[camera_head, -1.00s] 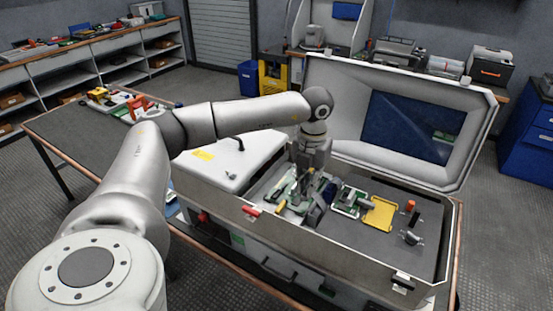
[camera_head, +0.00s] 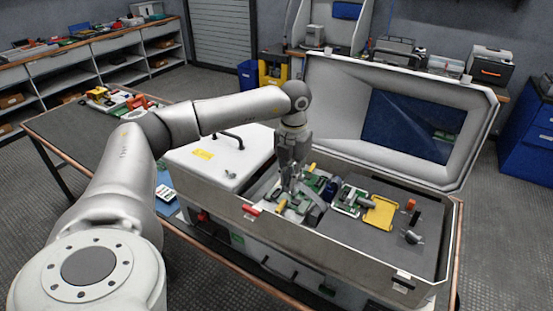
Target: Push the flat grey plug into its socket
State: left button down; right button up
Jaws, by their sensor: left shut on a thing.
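My left gripper (camera_head: 291,187) reaches down into the open grey case (camera_head: 262,222), over the green boards at its left side. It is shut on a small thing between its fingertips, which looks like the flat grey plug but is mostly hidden. A grey flat piece (camera_head: 312,216) shows just right of and below the fingers, perhaps the plug's cable. The socket cannot be made out among the green parts (camera_head: 292,207). My right gripper is not in view.
A yellow plate (camera_head: 380,213), a green-and-white frame (camera_head: 349,200) and a small orange-topped part (camera_head: 410,205) lie right of the gripper in the case. The case's raised lid (camera_head: 340,120) stands behind. A white box (camera_head: 222,160) is at left.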

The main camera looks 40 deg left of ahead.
pick_arm(q)
jog(key=shift+s+a, duration=0.25)
jog(key=shift+a, duration=0.7)
jog(key=shift+s+a, duration=0.2)
jog(key=shift+a, duration=0.75)
jog(key=shift+f, duration=0.2)
jog(key=shift+f+b, duration=0.65)
jog(key=shift+f, duration=0.1)
jog(key=shift+f+b, duration=0.4)
jog(key=shift+f, duration=0.2)
jog(key=c, duration=1.4)
grip_release()
jog(key=shift+r, duration=0.1)
notch_tip(320, 180, up, 12)
jog(key=shift+f, duration=0.1)
